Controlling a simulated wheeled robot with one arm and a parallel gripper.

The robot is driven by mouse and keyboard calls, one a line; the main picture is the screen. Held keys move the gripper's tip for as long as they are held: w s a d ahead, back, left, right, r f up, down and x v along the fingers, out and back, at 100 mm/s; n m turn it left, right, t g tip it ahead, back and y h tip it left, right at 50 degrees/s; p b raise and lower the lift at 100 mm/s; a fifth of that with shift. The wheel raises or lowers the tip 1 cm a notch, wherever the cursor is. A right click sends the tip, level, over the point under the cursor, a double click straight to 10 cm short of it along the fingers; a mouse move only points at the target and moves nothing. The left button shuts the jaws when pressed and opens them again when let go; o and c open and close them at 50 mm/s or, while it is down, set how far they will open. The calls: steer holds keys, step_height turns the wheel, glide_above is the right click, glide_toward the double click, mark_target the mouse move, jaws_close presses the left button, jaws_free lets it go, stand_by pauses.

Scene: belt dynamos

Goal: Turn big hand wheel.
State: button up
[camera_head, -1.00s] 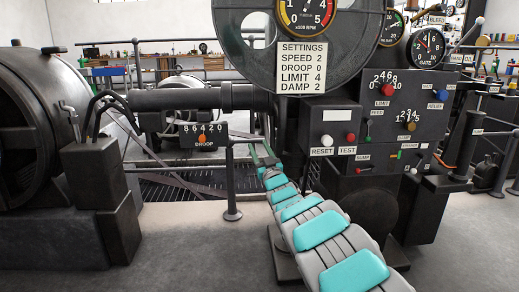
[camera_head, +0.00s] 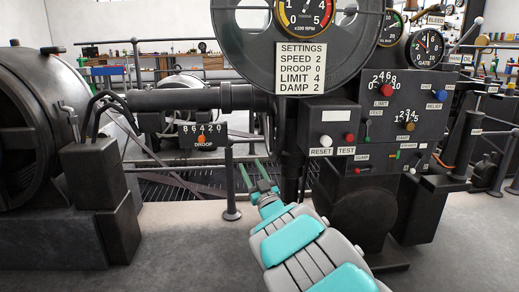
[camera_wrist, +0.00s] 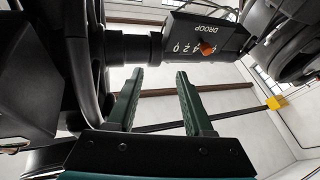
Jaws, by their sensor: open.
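A large dark wheel (camera_head: 226,62) fills the top middle of the head view, behind a round gauge and a settings plate. Its top is cut off. I take it for the big hand wheel. My gripper (camera_head: 249,163) is below its lower left part, apart from it, with fingers pointing up and away. In the wrist view my gripper (camera_wrist: 159,72) has its two green fingers spread with nothing between them. A dark curved rim with spokes (camera_wrist: 86,60) shows left of the fingers there; I cannot tell for sure that it is the same wheel.
A droop dial box (camera_head: 204,135) sits left of the gripper and shows in the wrist view too. A dark control cabinet (camera_head: 335,175) stands right of the arm. A rail post (camera_head: 230,190) stands close left of it. Open floor (camera_head: 190,255) lies in front.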

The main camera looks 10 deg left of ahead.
steer(key=shift+s+a, duration=0.2)
steer(key=shift+s, duration=0.05)
